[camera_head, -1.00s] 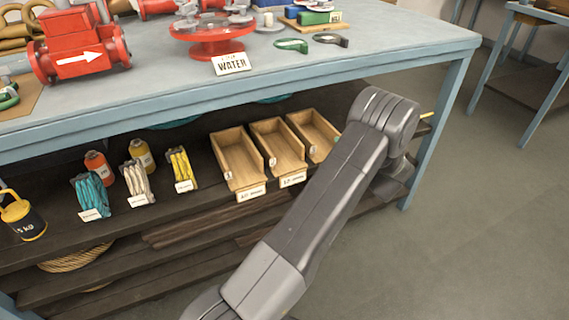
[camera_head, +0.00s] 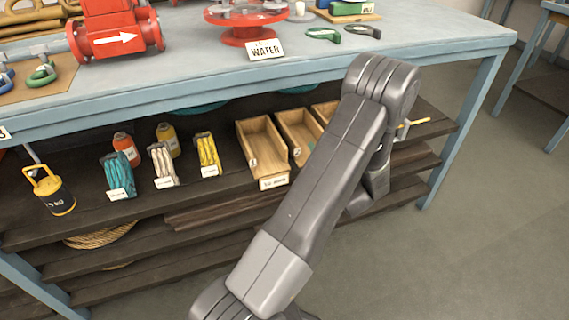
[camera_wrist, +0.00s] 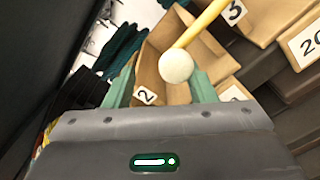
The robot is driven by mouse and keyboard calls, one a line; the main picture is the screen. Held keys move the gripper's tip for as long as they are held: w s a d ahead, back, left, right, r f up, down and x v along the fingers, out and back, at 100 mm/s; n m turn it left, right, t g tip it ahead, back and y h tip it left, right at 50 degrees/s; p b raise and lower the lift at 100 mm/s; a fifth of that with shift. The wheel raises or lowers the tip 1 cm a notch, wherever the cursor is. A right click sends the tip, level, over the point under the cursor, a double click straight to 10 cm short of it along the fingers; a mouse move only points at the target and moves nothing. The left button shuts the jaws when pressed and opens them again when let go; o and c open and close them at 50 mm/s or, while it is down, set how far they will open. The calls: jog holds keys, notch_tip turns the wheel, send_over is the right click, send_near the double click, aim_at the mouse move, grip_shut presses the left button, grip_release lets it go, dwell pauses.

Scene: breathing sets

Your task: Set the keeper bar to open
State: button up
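A yellow rod with a pale ball end (camera_wrist: 177,66) shows at the top of the wrist view, in front of the wooden bins. I cannot tell whether it is the keeper bar. A short yellow rod (camera_head: 413,122) also sticks out right of my arm in the head view, above the shelf's right end. My gripper (camera_wrist: 160,85) shows two green fingers set apart at the bottom of the wrist view. The ball lies in line with the gap between them, and nothing is visibly gripped. My arm hides the gripper in the head view.
Wooden bins (camera_head: 262,152) stand on the dark shelf under the blue-grey bench (camera_head: 200,79). A bin labelled 2 (camera_wrist: 151,73) is close beyond the fingers. Red valves (camera_head: 117,31) and a WATER sign (camera_head: 265,50) are on top. Floor at right is clear.

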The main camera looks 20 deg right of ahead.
jog(key=a+b, duration=0.1)
jog(key=a, duration=1)
jog(key=shift+s+a+b, duration=0.15)
jog(key=shift+a+b, duration=0.1)
jog(key=shift+b, duration=0.1)
jog(key=shift+s, duration=0.1)
jog(key=s+b, duration=0.1)
jog(key=s, duration=1.4)
jog(key=shift+s+d, duration=0.25)
jog(key=shift+s, duration=0.15)
dwell(0.6)
